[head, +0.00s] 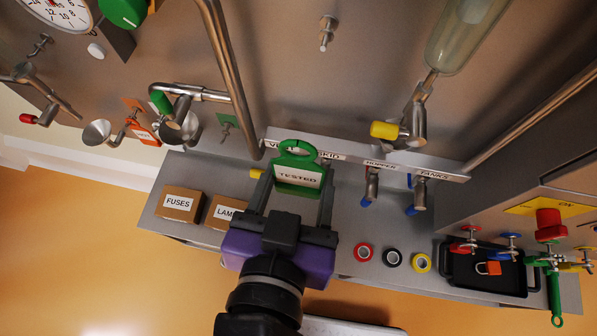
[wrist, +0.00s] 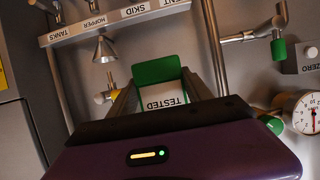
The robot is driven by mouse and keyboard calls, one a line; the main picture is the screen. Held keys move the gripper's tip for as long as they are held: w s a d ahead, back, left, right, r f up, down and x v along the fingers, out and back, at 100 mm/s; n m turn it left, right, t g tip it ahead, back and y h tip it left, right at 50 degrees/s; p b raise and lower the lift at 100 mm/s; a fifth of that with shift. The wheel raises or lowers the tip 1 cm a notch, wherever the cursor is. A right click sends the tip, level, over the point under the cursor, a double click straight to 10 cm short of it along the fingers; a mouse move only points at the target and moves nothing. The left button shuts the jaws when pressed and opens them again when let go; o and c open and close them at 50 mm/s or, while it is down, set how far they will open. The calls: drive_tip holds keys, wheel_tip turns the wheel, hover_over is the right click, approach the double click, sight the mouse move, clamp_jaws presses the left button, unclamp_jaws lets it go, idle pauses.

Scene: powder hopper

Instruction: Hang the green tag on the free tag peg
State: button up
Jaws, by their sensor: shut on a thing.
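The green tag (head: 298,185) has a white TESTED label and a looped top with a hole. My gripper (head: 294,190) is shut on it and holds it upright, above the shelf and in front of the labelled rail. In the wrist view the tag (wrist: 162,92) shows between the fingers, its label upside down. A small bare peg on a green square plate (head: 228,122) is on the panel, left of the tag and apart from it; it looks like the free tag peg. An orange tag (head: 146,133) hangs at a similar orange plate (head: 134,103) further left.
A steel pipe (head: 228,75) runs down between the green plate and my gripper. A valve with a green handle (head: 160,101) and funnels (head: 97,132) stand out nearby. The labelled rail (head: 350,155) is behind the tag. Boxes (head: 178,204) and tape rolls (head: 392,258) are on the shelf.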

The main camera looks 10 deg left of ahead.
drive_tip(key=s+p, duration=0.1)
drive_tip(key=s, duration=0.6)
drive_tip(key=shift+s+a+p, duration=0.15)
drive_tip(key=shift+s+p, duration=0.1)
drive_tip(key=shift+p, duration=0.1)
idle(0.4)
idle(1.0)
